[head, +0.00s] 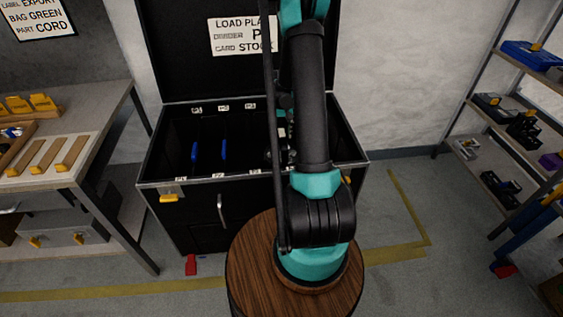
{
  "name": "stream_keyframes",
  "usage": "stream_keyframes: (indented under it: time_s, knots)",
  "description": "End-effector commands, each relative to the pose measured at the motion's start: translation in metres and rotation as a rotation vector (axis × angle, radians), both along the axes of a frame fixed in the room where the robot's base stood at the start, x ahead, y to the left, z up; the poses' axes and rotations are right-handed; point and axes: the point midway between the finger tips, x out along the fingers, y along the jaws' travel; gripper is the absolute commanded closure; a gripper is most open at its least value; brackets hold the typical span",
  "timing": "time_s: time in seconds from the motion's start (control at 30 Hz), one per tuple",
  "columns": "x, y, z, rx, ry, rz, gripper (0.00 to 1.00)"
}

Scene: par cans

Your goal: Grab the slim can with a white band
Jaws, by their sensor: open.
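A large open black road case (180,140) stands against the wall, its lid raised behind it. Its inside is dark and split into labelled compartments. I cannot make out a slim can with a white band; a small pale patch (281,132) beside my arm is too small to identify. My arm rises from a wooden-topped base and folds over above the case. My gripper (280,154) is mostly hidden behind my upper arm, over or in the case's middle; the dark parts that show are open, with nothing seen held.
Two blue upright pieces (223,149) stand in the case's left part. A workbench (95,150) with wooden trays is at left. A metal shelf (477,75) with boxes is at right. A red block (190,264) lies on the floor before the case. Yellow-taped floor right of the case is clear.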

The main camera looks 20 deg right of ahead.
Motion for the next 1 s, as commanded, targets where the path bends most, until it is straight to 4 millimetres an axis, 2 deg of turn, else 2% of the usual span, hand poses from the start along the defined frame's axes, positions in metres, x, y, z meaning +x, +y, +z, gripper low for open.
stream_keyframes:
  time_s: [0.1,0.2,1.0]
  knots:
    - [0.001,-0.001,-0.014,0.000,0.000,-0.001,0.53]
    - [0.000,0.000,-0.019,0.000,0.000,-0.001,0.53]
    - [0.000,-0.001,-0.025,0.000,0.000,-0.001,0.53]
